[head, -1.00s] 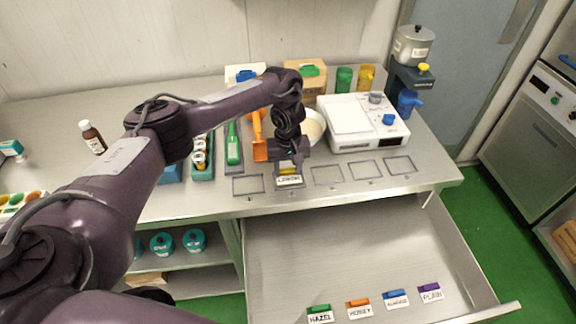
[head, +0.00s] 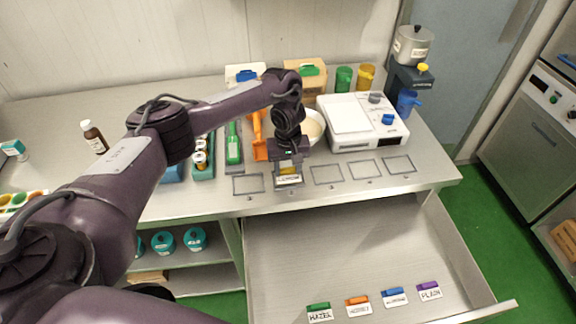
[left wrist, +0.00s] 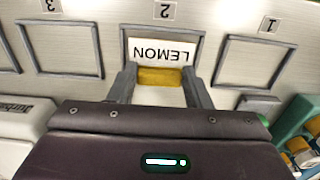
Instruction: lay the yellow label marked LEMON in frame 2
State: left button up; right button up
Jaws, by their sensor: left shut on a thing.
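The yellow LEMON label (left wrist: 160,52) is a white plate with dark letters and a yellow grip block. In the left wrist view it appears inside the dark outline of frame 2 (left wrist: 160,30), with the numeral 2 beyond it. My left gripper (left wrist: 160,84) is shut on the yellow block, one finger on each side. In the head view the gripper (head: 288,164) is over frame 2 at the counter's front edge, with the label (head: 288,181) below it. Whether the label touches the counter is hard to tell. My right gripper is not in view.
Empty frame 1 (head: 248,184) is left of frame 2; empty frame 3 (head: 327,175) and others are right. The open drawer (head: 340,260) below holds the HAZEL label (head: 319,312) and several others. A white bowl (head: 313,125) and white scale (head: 358,125) stand behind.

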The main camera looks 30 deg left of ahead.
pick_arm(q)
jog(key=shift+p, duration=0.45)
dwell(0.6)
jog(key=shift+f+p, duration=0.4)
jog(key=shift+p, duration=0.15)
dwell(1.1)
jog(key=o, duration=1.6)
notch_tip(320, 180, up, 5)
jog(key=p, duration=0.6)
jog(key=shift+r+p, duration=0.8)
jog(key=shift+r, duration=0.25)
